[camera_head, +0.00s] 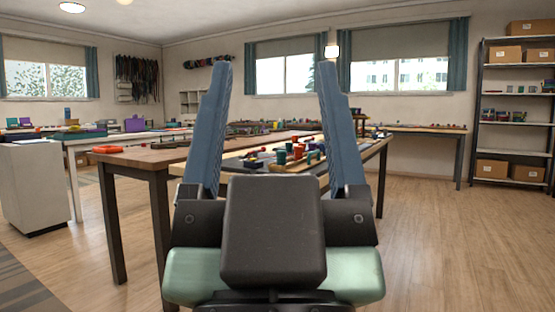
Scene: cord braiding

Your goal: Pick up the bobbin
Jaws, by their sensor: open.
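My gripper (274,68) fills the middle foreground, its two long blue fingers pointing up and spread wide apart with nothing between them. Beyond it, several small coloured pieces stand on a pale board on the wooden table. A green one (281,156) and a red one (298,152) show between the fingers. They look like bobbins, but they are too small to tell for sure, and I cannot tell which is the task's bobbin. My gripper is well short of the table and touches none of them. My fingers hide parts of the tabletop.
The wooden table (150,157) has dark legs, and an orange ring-like item (107,149) lies at its left end. A white cabinet (33,185) stands at left. A shelf rack (513,129) with boxes stands at right. The wood floor (440,250) at right is clear.

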